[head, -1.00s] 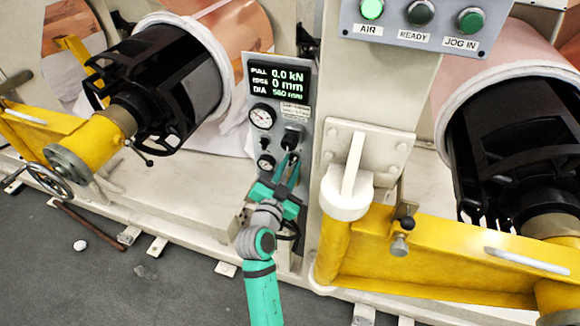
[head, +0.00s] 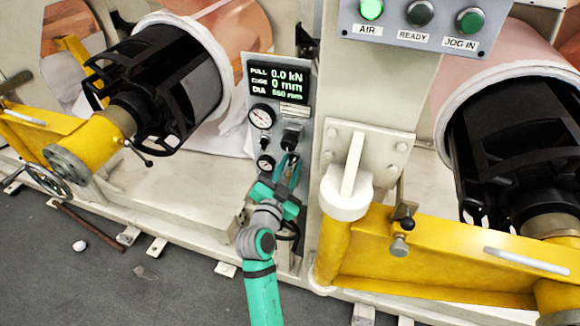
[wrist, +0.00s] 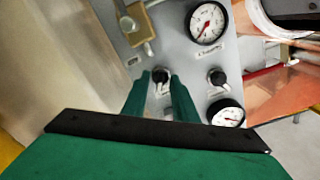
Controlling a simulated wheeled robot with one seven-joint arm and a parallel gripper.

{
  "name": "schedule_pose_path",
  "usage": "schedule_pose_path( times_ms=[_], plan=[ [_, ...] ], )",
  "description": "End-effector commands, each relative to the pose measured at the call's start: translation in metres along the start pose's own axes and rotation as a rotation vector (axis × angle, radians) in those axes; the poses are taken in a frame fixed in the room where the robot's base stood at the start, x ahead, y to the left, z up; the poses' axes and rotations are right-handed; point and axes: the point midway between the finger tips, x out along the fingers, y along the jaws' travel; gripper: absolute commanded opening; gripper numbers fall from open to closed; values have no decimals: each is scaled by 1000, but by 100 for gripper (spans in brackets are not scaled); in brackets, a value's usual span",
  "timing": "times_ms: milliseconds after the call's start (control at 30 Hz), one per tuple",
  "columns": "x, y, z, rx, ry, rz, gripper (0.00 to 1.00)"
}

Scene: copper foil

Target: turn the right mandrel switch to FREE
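The grey control panel (head: 250,95) stands between the two rolls in the head view. Its right-hand dark switch (head: 292,136) is just above my gripper (head: 288,163). In the wrist view a dark switch knob (wrist: 160,75) shows between the tips of my gripper (wrist: 161,80). The fingers are apart, one on each side of the knob. I cannot tell whether they touch it. A second dark switch (wrist: 217,77) is to the right in the wrist view, between two gauges. The switch labels are too small to read, and the fingers partly hide the area below the knob.
A large gauge (head: 262,116) and a small gauge (head: 266,162) are on the panel's left side. A cream column (head: 345,100) and a yellow arm (head: 450,255) stand to the right. A black mandrel (head: 170,85) in a copper roll is to the left.

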Motion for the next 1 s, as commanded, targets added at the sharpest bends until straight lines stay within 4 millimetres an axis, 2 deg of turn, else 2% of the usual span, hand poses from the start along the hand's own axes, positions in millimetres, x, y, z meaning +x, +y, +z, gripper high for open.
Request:
schedule_pose_path(
  times_ms=[167, 600, 800, 1000],
  plan=[
    [-14, 0, 1, 0, -2, -1, 26],
    [-90, 0, 1, 0, -1, -1, 26],
    [-106, 0, 0, 1, 0, 0, 26],
    [-108, 0, 0, 0, 1, 1, 26]
  ],
)
